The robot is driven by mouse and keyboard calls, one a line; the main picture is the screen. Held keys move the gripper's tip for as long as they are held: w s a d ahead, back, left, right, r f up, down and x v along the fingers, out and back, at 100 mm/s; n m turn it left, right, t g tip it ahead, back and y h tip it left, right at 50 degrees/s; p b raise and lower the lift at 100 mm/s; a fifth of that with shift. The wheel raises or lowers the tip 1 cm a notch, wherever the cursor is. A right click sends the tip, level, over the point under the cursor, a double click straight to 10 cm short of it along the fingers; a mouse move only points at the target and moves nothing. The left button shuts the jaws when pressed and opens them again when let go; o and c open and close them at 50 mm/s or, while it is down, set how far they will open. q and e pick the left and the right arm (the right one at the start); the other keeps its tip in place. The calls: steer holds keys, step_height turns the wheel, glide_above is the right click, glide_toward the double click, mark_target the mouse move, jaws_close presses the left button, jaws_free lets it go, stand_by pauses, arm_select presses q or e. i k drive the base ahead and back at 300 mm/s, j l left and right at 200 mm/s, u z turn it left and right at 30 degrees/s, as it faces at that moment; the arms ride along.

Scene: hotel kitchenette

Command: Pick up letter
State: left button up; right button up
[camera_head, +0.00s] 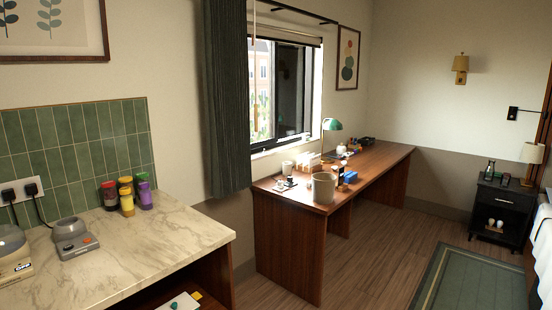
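The wooden desk (390,165) under the window holds small items. A flat white piece with a dark green mark (182,302) lies low by the counter at the bottom edge, partly cut off. I cannot tell what it is. Neither of my grippers is in view.
A marble counter (150,240) at left holds several colored jars (127,203) and a grey appliance (71,242). The desk also bears a pale round container (323,188) and a green lamp (331,125). Wooden floor (375,255) is open between desk and green rug (465,280).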

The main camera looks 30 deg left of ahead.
mark_target(313, 161)
steer(key=i+u, duration=0.4)
steer(key=i+l+u, duration=0.25)
steer(key=i+u, duration=0.15)
steer(key=i+l+u, duration=0.1)
steer(key=i+l, duration=0.35)
steer(key=i, duration=0.3)
steer(key=i+l, duration=0.5)
steer(key=i, duration=0.2)
steer(key=i+l+u, duration=0.15)
steer(key=i+l, duration=0.35)
steer(key=i, duration=0.25)
